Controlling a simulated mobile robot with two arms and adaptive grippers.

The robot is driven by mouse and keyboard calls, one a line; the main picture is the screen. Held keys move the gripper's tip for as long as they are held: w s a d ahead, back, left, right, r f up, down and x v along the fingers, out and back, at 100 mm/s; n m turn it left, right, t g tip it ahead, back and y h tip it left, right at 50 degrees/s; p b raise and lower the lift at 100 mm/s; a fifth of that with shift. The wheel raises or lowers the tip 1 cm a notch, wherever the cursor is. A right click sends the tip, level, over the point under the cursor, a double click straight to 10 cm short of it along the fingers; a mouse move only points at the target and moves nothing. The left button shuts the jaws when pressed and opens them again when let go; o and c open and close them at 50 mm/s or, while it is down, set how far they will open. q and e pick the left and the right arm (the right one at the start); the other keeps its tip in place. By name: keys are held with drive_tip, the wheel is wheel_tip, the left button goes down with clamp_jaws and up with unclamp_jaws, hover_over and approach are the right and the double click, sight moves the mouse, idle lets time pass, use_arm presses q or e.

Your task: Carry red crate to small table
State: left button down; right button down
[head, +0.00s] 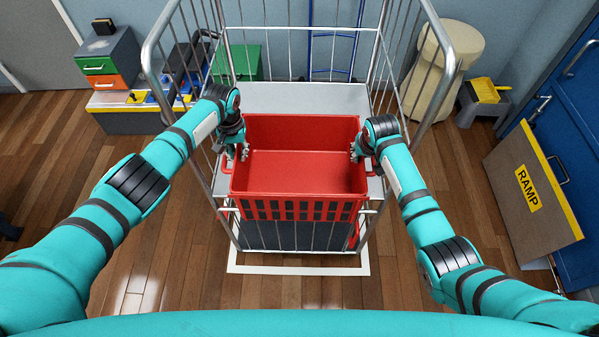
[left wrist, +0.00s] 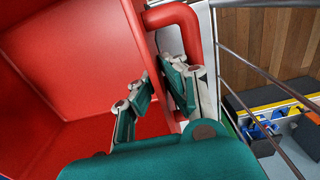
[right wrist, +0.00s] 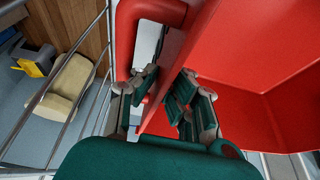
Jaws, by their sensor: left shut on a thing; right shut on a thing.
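The red crate (head: 300,165) is empty and upright at the front of the wire roll cage, over its grey shelf (head: 300,98). I cannot tell whether it rests on the shelf or is slightly raised. My left gripper (head: 239,150) is shut on the crate's left side, its fingers on both sides of the wall by the red handle (left wrist: 185,25). My right gripper (head: 360,150) is shut on the right side in the same way, beside the other handle (right wrist: 150,12). No small table is clearly identifiable.
A drawer unit (head: 105,60) is at the far left. The wooden floor (head: 165,235) at left is clear.

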use_arm(q)
drive_tip(key=shift+w+r, duration=0.1)
drive_tip(key=shift+r, duration=0.1)
use_arm(e)
drive_tip(key=shift+w+r, duration=0.1)
drive_tip(key=shift+r, duration=0.15)
